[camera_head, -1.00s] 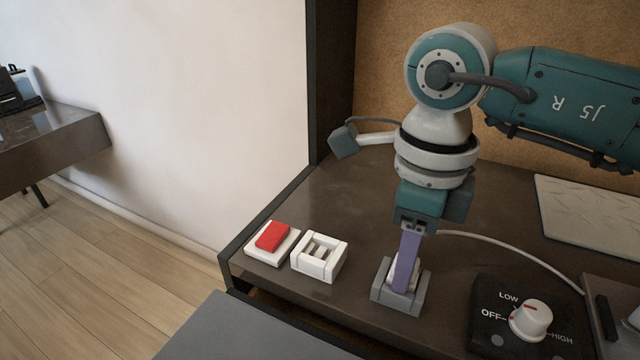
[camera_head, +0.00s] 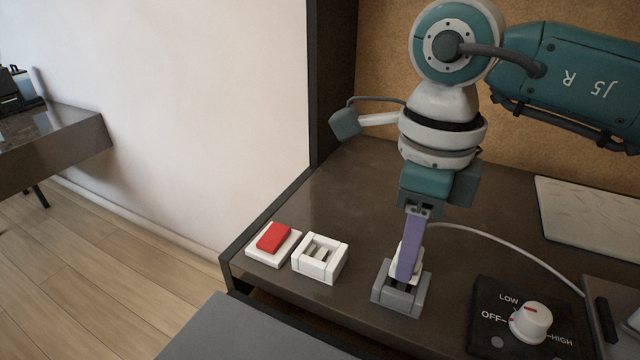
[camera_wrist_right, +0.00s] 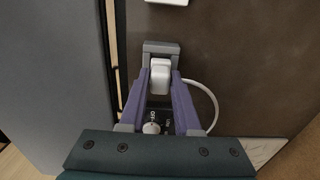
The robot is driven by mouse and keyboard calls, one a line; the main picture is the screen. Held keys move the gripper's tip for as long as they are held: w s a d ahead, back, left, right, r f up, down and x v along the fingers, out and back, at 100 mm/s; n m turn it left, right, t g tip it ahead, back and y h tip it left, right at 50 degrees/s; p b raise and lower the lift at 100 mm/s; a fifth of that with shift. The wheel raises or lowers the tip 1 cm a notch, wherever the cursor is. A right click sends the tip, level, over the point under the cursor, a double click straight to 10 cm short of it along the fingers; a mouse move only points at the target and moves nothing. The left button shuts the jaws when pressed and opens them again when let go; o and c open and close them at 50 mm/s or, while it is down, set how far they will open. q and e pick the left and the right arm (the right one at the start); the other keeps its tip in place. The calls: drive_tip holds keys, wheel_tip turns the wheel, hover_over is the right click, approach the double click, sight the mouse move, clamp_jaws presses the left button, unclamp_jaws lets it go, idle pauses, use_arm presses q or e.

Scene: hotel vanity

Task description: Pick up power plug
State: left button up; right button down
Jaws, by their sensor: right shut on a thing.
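The white power plug (camera_head: 395,268) is between the purple fingers of my right gripper (camera_head: 408,276), just above a grey holder (camera_head: 398,303). The fingers are shut on the plug; the near finger hides part of it in the head view. In the right wrist view the plug (camera_wrist_right: 160,76) sits between both fingertips (camera_wrist_right: 160,82), with the grey holder (camera_wrist_right: 161,47) beyond it. I cannot tell whether the plug's lower end is clear of the holder. Its white cable (camera_head: 500,240) curves away to the right. My left gripper is not in view.
A white socket block (camera_head: 320,259) and a red rocker switch (camera_head: 273,238) stand left of the holder. A black panel with a white knob (camera_head: 530,322) is at the right, near a pale textured board (camera_head: 600,222). The brown counter (camera_head: 340,200) is clear behind the switch.

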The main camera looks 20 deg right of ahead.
use_arm(q)
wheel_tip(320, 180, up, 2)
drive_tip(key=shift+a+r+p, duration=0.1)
drive_tip(key=shift+p, duration=0.95)
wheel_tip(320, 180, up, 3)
drive_tip(key=p, duration=0.3)
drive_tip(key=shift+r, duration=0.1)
use_arm(e)
wheel_tip(320, 180, up, 22)
